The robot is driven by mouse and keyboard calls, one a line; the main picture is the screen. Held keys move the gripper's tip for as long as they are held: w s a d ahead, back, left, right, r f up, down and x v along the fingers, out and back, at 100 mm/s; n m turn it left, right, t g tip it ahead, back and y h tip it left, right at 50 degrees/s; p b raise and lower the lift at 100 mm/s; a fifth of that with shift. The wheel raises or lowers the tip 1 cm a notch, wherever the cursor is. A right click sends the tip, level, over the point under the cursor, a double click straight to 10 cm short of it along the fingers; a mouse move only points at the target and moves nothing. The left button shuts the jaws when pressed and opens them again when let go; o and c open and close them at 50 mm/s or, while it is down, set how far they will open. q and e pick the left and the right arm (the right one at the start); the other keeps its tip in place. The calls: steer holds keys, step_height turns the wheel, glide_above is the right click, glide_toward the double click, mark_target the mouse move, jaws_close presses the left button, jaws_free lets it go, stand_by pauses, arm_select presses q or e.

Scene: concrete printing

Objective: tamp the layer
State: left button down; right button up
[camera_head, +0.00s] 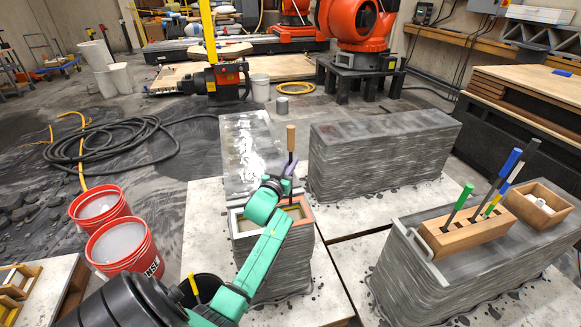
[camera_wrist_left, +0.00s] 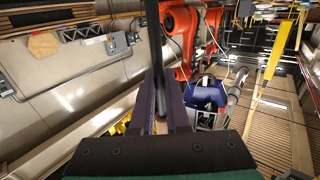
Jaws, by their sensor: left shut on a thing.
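My left gripper (camera_head: 284,186) is shut on the dark shaft of an upright tool with a wooden handle (camera_head: 291,138). In the left wrist view the shaft (camera_wrist_left: 153,50) stands between the two purple fingers (camera_wrist_left: 162,108). The gripper is over the far part of a short layered concrete block (camera_head: 265,262). A pale rectangular frame (camera_head: 237,224) sits on the block's top, with a brownish fill inside. My green arm covers part of the frame. The tool's lower end is hidden, so I cannot tell whether it touches the layer. My right gripper is not in view.
A long layered wall (camera_head: 385,155) stands behind at right. A nearer wall (camera_head: 415,283) bears a wooden tool holder (camera_head: 465,235) and a wooden box (camera_head: 560,200). Red buckets (camera_head: 125,248) stand at left. A glossy panel (camera_head: 250,150) rises behind the block.

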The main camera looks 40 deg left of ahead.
mark_target(289, 148)
arm_select(q)
step_height(289, 148, down, 8)
steer(key=b, duration=0.6)
step_height(289, 148, up, 8)
steer(key=p, duration=0.8)
steer(key=shift+w+a+r, duration=0.1)
step_height(289, 148, up, 6)
steer(key=p, duration=0.6)
steer(key=shift+r, duration=0.15)
steer(key=shift+f, duration=0.2)
